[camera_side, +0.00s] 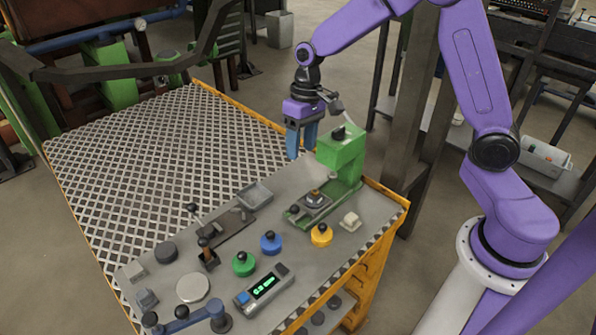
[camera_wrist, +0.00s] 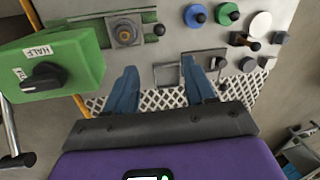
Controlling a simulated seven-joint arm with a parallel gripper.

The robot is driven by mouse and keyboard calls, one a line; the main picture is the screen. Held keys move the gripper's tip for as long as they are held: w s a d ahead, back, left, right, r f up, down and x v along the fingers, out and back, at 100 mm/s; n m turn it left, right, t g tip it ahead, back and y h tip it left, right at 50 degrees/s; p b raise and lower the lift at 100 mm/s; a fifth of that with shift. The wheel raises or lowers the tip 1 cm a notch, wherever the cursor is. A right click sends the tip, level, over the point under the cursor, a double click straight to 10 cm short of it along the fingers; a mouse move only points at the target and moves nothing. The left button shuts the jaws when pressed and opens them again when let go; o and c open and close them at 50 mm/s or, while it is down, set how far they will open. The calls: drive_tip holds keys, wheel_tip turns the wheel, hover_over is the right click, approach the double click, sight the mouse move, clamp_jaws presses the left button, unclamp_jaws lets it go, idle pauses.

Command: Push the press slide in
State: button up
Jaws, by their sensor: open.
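The green press (camera_side: 342,150) stands at the right end of the workbench, with a black knob on its head. Its slide (camera_side: 314,200) is a grey plate on the green base, carrying a round metal piece, with a black-knobbed handle (camera_side: 294,211) at its left. In the wrist view the slide (camera_wrist: 126,32) shows at the top, clear of the press head (camera_wrist: 60,62), with its black knob (camera_wrist: 159,29) pointing right. My gripper (camera_side: 300,142) is open and empty, fingers downward, left of and behind the press head. Its blue fingers (camera_wrist: 163,88) are spread in the wrist view.
A grey tray (camera_side: 254,195), blue (camera_side: 270,242), green (camera_side: 243,263) and yellow (camera_side: 321,235) knobbed pieces, a lever (camera_side: 208,255) and a display box (camera_side: 264,289) occupy the bench. The grating (camera_side: 150,160) is clear.

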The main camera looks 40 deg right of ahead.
sight(294, 206)
drive_tip(key=w+a+m+g+h, duration=0.1)
drive_tip(key=w+a+m+h, duration=0.3)
drive_tip(key=m, duration=0.9)
drive_tip(key=shift+y, duration=0.4)
drive_tip(key=s+f, duration=0.1)
drive_tip(key=f, duration=0.4)
drive_tip(key=s+f, duration=0.2)
drive_tip(key=f, duration=0.4)
drive_tip(key=s+f, duration=0.1)
drive_tip(key=f, duration=0.5)
drive_tip(key=shift+s+d, duration=0.2)
drive_tip(key=shift+s, duration=0.2)
